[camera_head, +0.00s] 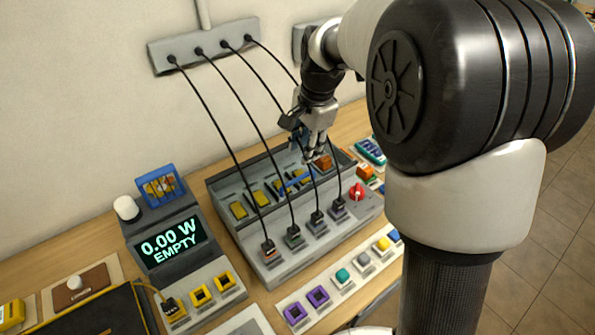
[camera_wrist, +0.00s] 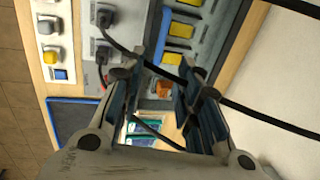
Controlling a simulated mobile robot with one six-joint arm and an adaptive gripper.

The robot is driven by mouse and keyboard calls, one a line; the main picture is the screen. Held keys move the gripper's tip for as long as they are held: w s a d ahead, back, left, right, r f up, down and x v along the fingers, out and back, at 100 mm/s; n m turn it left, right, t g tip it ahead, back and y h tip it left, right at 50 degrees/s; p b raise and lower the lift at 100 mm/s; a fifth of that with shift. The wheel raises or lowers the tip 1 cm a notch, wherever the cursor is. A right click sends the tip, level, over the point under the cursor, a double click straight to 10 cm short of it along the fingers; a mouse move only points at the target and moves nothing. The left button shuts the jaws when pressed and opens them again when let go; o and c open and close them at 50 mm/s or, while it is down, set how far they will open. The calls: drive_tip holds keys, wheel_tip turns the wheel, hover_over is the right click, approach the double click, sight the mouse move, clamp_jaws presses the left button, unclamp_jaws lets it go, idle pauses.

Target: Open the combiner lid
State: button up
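The combiner is a grey box (camera_head: 268,262) on the wooden bench, with a row of yellow parts (camera_head: 238,210) in its rear bay, plugged black cables at its front and a red knob (camera_head: 356,192). A thin blue strip (camera_head: 297,182) runs beside the yellow parts and shows in the wrist view (camera_wrist: 165,34). I cannot clearly make out a separate lid panel. My gripper (camera_head: 317,150) is above the right end of the rear bay, over an orange block (camera_head: 324,163). In the wrist view its fingers (camera_wrist: 160,90) are apart, with the orange block (camera_wrist: 164,90) visible beyond the gap; contact is unclear.
Several black cables run from a wall strip (camera_head: 205,45) down to the combiner, passing close to my gripper. A display box (camera_head: 168,245) reading "0.00 W EMPTY" stands left. My arm hides the right side.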

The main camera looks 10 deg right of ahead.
sight(298, 178)
drive_tip(key=f+b, duration=0.1)
drive_tip(key=f, duration=0.3)
drive_tip(key=w+f+b, duration=0.1)
drive_tip(key=f, duration=0.3)
drive_tip(key=w+a+f+b, duration=0.1)
drive_tip(key=f, duration=0.3)
drive_tip(key=shift+w, duration=0.25)
drive_tip(key=shift+c, duration=0.5)
clamp_jaws()
